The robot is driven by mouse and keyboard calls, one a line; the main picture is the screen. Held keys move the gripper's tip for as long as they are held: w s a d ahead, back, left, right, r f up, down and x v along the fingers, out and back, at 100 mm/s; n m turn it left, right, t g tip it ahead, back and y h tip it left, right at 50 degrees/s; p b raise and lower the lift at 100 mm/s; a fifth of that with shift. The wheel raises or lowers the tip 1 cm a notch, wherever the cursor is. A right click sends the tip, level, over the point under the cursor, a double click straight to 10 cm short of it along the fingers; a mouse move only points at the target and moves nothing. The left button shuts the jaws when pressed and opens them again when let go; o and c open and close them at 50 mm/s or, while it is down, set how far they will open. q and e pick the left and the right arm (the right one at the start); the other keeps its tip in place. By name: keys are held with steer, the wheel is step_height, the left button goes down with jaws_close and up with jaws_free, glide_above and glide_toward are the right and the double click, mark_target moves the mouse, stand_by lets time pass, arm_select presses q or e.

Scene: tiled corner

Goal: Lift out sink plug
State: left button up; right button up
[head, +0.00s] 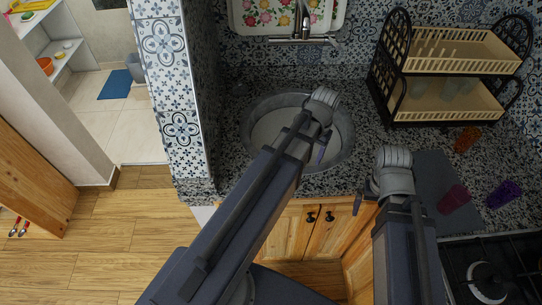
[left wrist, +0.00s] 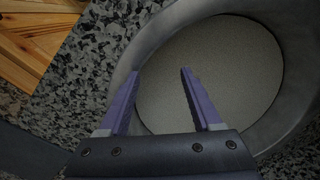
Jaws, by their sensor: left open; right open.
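The round grey sink (head: 250,118) is set in the speckled counter. My left arm crosses it in the head view, with a bit of my left gripper (head: 320,150) showing over the basin. In the left wrist view the left gripper (left wrist: 158,72) is open and empty, its two purple fingers apart over the sink (left wrist: 290,118) and its plain beige-grey floor. I cannot make out a sink plug in either view; the arm hides part of the basin. My right gripper (head: 360,203) is open at the counter's front edge, right of the sink, partly hidden by its wrist.
A black two-tier dish rack (head: 392,92) is at the back right. A dark board (head: 428,170), coloured cups (head: 504,193) and a stove (head: 515,250) lie to the right.

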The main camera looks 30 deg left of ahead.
arm_select(q)
steer(key=w+a+f+n+b, duration=0.1)
steer(key=w+a+f+b, duration=0.1)
steer(key=a, duration=0.4)
steer(key=w+a+f+n+b, duration=0.1)
steer(key=w+a+f+b, duration=0.1)
steer(key=a, duration=0.4)
steer(key=w+a+f+n+b, duration=0.1)
steer(key=w+a+f+b, duration=0.1)
steer(key=a, duration=0.5)
steer(key=shift+w+f+h, duration=0.15)
steer(key=shift+f+h, duration=0.15)
steer(key=shift+f, duration=0.15)
steer(key=shift+a, duration=0.25)
step_height(320, 180, down, 8)
steer(key=b, duration=0.8)
steer(key=shift+w+d, duration=0.15)
steer(key=shift+r, duration=0.1)
steer(key=shift+c, duration=0.3)
jaws_close()
